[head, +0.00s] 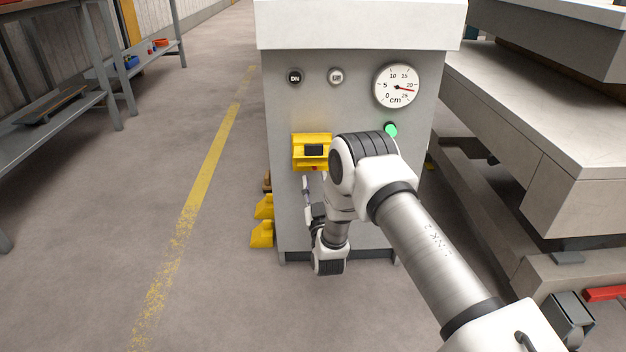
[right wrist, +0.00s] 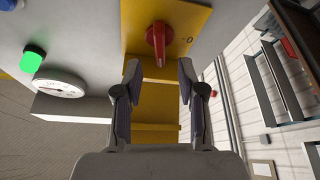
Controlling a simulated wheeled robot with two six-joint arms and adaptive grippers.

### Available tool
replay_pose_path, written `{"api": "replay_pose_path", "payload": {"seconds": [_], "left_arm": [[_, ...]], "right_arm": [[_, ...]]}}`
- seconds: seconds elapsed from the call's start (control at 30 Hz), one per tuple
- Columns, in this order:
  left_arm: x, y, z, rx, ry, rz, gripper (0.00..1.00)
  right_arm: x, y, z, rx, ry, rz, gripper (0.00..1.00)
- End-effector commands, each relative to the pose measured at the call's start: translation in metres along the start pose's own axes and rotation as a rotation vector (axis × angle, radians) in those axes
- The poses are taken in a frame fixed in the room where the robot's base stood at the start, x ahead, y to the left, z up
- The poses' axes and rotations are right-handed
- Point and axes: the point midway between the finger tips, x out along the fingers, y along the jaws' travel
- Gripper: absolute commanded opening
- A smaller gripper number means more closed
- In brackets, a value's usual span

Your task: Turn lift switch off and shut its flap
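The lift switch is a red knob (right wrist: 158,45) on a yellow plate (right wrist: 200,18) in the right wrist view. Its grip runs up and down the picture, and a 0 mark is at its right. The yellow flap (right wrist: 158,112) stands out from the plate, open; in the head view the flap (head: 301,152) carries a dark label. My right gripper (right wrist: 158,82) is open and empty, its fingers apart on either side of the knob's near end. In the head view the right gripper (head: 308,190) is below the flap, partly hidden. My left gripper is not in view.
The grey cabinet (head: 285,110) carries a round cm gauge (head: 397,86), a green lamp (head: 390,129), a DN button (head: 295,76) and another button (head: 336,75). Yellow pedals (head: 262,234) sit at its lower left. Heavy machine tables (head: 535,130) stand right.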

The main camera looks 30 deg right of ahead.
Motion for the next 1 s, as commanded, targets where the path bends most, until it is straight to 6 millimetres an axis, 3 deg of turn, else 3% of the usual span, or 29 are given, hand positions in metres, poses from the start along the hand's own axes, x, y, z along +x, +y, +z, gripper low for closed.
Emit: {"api": "replay_pose_path", "payload": {"seconds": [0.1,0.3,0.57,0.7,1.0], "left_arm": [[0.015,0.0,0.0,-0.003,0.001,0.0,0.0],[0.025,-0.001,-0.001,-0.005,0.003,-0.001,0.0],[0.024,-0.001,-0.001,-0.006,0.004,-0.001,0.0],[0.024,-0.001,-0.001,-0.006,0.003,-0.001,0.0],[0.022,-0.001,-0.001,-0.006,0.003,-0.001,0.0]], "right_arm": [[0.023,0.0,0.004,0.001,0.002,0.003,0.4],[0.052,0.0,0.002,-0.001,-0.001,0.0,0.4],[0.056,0.0,0.001,-0.001,-0.005,-0.002,0.4],[0.056,0.0,0.001,-0.001,-0.005,-0.002,0.0],[0.056,0.0,0.001,-0.006,-0.005,-0.004,0.0]]}}
